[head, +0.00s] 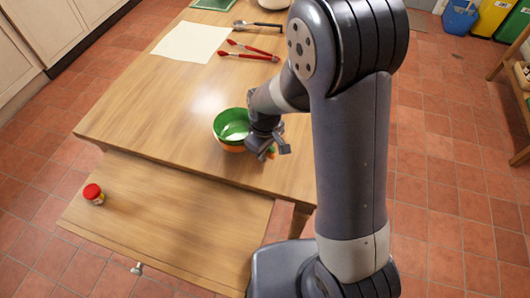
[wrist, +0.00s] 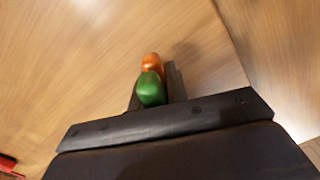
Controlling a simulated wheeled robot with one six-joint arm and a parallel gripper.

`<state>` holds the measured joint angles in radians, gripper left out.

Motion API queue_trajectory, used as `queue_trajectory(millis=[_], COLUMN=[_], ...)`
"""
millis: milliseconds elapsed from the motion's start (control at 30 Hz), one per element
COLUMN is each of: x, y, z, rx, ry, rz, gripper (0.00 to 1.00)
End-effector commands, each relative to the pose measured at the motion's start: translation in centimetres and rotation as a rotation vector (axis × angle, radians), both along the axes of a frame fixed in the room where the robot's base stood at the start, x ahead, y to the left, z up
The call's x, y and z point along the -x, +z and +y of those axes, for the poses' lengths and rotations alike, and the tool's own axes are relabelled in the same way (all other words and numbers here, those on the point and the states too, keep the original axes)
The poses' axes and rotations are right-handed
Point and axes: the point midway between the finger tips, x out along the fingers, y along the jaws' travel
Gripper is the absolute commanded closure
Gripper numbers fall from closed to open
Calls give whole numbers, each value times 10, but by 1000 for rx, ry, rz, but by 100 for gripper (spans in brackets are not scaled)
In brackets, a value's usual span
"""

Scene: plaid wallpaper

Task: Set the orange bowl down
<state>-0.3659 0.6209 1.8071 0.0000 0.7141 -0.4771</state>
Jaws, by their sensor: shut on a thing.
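The orange bowl (head: 231,149) is over the front middle of the wooden table, its orange underside showing below a green inside (head: 233,123). The green looks like a second bowl nested in it; I cannot be sure. My gripper (head: 270,146) is at the bowl's right side, shut. A green tip and an orange tip (wrist: 152,62) show at the jaws in the wrist view, seemingly parts of the bowl's edge or handle. The rest of the bowl is hidden there. I cannot tell whether the bowl touches the table.
The wooden table (head: 150,110) is clear left of the bowl. Red tongs (head: 250,55), dark-handled tongs (head: 258,24) and a pale sheet (head: 191,41) lie at the back. A red-lidded jar (head: 93,194) stands on the lower wooden surface (head: 180,220) in front.

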Motion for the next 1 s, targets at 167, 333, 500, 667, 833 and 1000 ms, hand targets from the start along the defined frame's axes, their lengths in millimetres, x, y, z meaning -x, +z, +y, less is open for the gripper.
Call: queue_trajectory(millis=[167,333,500,667,833,1000], x=[-1,-1,-1,0,0,0], y=[-12,-12,-16,-14,-14,-14], z=[0,0,0,0,0,0], rx=[-2,-1,-1,-1,-1,-1], ry=[0,0,0,0,0,0], rz=[-3,-3,-3,-1,-1,-1], gripper=[100,100,100,72,63,63])
